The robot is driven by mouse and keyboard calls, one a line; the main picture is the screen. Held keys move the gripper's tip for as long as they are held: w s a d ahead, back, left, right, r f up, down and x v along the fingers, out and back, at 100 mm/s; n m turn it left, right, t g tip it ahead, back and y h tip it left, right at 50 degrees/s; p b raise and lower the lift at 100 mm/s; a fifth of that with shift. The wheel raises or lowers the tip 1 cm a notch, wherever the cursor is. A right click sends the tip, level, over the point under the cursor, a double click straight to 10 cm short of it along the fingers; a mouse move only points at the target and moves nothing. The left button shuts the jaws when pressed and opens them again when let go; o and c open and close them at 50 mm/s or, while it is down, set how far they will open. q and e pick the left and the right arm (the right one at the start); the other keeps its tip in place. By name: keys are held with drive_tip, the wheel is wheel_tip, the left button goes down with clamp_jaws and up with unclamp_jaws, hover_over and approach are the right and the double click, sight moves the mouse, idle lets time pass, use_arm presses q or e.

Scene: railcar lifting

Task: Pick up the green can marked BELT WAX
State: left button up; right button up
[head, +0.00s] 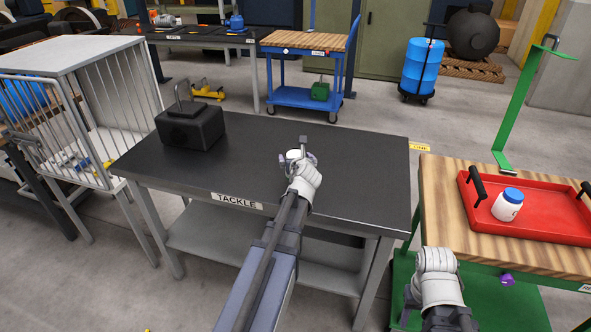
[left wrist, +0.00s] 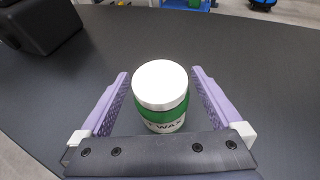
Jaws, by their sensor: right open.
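The can has a white lid and a green band, and the letters "WAX" show on its lower label in the left wrist view (left wrist: 162,95). It stands upright on the dark table marked TACKLE (head: 365,180). In the head view only its pale top (head: 293,155) shows, partly hidden by my left gripper (head: 300,160). In the left wrist view my left gripper (left wrist: 160,105) is open, its two purple fingers on either side of the can with a gap at each side. My right gripper (head: 437,265) is open, low beside the wooden-topped cart; its fingers are hard to see.
A black block with a handle (head: 190,126) stands at the table's left rear. A white barred cage (head: 80,110) is at the left. On the right cart, a red tray (head: 545,218) holds a white jar with a blue lid (head: 508,204). The table's right side is clear.

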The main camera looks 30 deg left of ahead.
use_arm(q)
clamp_jaws()
idle(0.6)
wheel_tip(320, 180, up, 10)
drive_tip(key=p, duration=1)
